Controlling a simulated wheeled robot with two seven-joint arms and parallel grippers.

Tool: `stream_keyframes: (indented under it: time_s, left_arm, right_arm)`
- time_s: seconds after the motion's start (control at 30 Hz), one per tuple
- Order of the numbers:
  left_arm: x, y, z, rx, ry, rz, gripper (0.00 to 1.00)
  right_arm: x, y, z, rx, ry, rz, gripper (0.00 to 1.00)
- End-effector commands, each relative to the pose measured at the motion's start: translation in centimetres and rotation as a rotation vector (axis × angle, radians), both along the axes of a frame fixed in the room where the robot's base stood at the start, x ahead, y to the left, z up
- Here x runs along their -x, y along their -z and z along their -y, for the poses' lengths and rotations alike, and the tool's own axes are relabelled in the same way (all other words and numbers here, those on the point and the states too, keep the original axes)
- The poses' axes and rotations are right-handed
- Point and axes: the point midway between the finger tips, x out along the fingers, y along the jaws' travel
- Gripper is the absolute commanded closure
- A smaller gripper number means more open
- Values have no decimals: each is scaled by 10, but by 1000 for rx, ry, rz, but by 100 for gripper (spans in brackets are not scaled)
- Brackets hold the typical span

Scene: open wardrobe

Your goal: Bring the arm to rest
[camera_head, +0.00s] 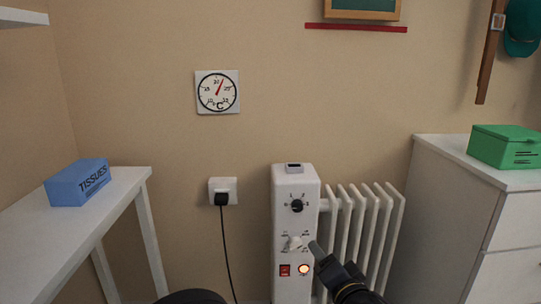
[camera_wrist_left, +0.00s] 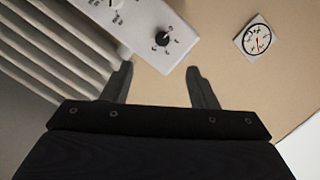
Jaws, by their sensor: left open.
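My left gripper (camera_head: 314,247) shows at the lower middle of the head view, in front of the white radiator heater (camera_head: 281,190). Its arm runs down to the bottom edge. Its tip appears close to the right of the heater's white lower knob (camera_head: 295,243); I cannot tell whether they touch. In the left wrist view, the two fingers of the left gripper (camera_wrist_left: 158,76) are apart with nothing between them. The black upper knob (camera_wrist_left: 163,38) shows beyond them on the heater panel. My right gripper is not in view.
A white table (camera_head: 128,178) with a blue tissue box (camera_head: 78,182) stands at left. A white drawer cabinet (camera_head: 455,190) with a green box (camera_head: 505,146) stands at right. A plug and cord (camera_head: 222,198) are left of the heater. A thermometer (camera_head: 217,92) hangs on the wall.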

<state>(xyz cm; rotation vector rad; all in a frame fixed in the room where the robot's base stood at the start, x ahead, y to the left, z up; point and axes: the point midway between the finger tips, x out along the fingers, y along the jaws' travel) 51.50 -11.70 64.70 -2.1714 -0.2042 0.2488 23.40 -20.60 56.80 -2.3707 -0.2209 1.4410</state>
Motion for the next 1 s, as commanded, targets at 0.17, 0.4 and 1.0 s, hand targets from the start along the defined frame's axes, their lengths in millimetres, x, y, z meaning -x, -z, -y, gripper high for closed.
stream_keyframes:
  time_s: [0.17, 0.4, 1.0]
  left_arm:
    - [-7, -2, -46, 26, -80, -93, 47]
    - [-3, 2, -140, 105, -227, -304, 47]
    - [223, 40, -348, 959, -376, -970, 47]
  right_arm:
    - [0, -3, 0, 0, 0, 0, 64]
    - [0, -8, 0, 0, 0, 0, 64]
    - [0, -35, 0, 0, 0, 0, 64]
